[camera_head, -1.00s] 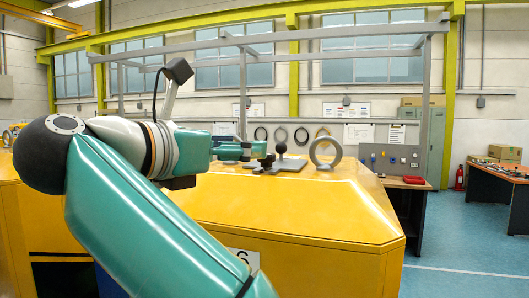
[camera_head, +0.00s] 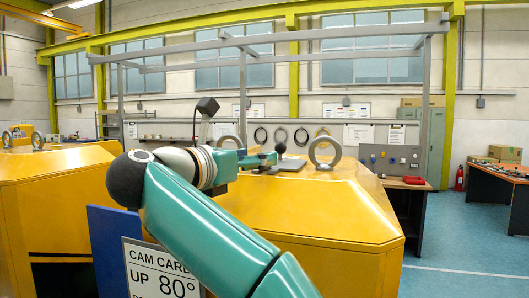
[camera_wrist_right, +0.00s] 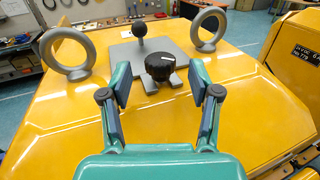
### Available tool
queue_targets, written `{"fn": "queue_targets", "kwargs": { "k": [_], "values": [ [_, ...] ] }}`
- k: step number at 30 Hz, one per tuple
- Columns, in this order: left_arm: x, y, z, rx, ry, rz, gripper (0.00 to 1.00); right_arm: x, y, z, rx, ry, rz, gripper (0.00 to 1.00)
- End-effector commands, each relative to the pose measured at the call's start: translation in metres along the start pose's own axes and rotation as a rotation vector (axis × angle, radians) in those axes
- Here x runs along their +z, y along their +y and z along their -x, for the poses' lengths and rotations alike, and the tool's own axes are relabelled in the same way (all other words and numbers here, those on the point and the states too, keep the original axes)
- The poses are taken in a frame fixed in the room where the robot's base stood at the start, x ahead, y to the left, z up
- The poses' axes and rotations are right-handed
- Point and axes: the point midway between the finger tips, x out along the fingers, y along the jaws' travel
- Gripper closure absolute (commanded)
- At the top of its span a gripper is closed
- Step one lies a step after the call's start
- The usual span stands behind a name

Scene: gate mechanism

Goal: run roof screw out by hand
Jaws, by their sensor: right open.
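A black knurled knob (camera_wrist_right: 160,67), which looks like the roof screw, stands on a grey bracket on the yellow roof (camera_wrist_right: 100,120) in the right wrist view. My right gripper (camera_wrist_right: 160,84) is open, its two dark-padded fingers spread to either side just short of the knob, with no visible contact. In the head view my right gripper (camera_head: 262,160) is small at the roof's far part, and the knob is hard to make out there. Behind the knob a black ball on a stem (camera_wrist_right: 139,28) rises from a grey plate (camera_wrist_right: 125,55). My left gripper is not in view.
Two grey lifting rings stand on the roof, one left (camera_wrist_right: 68,52) and one right (camera_wrist_right: 208,28) of the plate. A sign (camera_head: 160,272) and a blue panel (camera_head: 108,235) stand below my arm. Another yellow housing (camera_head: 50,190) is at left.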

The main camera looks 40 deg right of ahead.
Motion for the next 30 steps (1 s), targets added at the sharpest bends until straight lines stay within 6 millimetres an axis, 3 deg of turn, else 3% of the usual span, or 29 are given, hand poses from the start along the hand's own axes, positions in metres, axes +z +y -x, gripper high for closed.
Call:
{"fn": "queue_targets", "kwargs": {
  "k": [3,7,19,30],
  "values": [
    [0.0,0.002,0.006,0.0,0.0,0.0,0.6,0.002,-0.001,-0.021,-0.003,0.0,0.001,0.38],
    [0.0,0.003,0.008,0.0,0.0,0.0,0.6,0.001,0.0,-0.033,-0.001,0.0,0.001,0.38],
    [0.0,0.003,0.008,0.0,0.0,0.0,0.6,0.0,0.0,-0.04,0.0,0.0,0.0,0.38],
    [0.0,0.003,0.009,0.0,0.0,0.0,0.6,0.0,0.0,-0.04,0.0,0.0,0.0,0.98]
  ]
}}
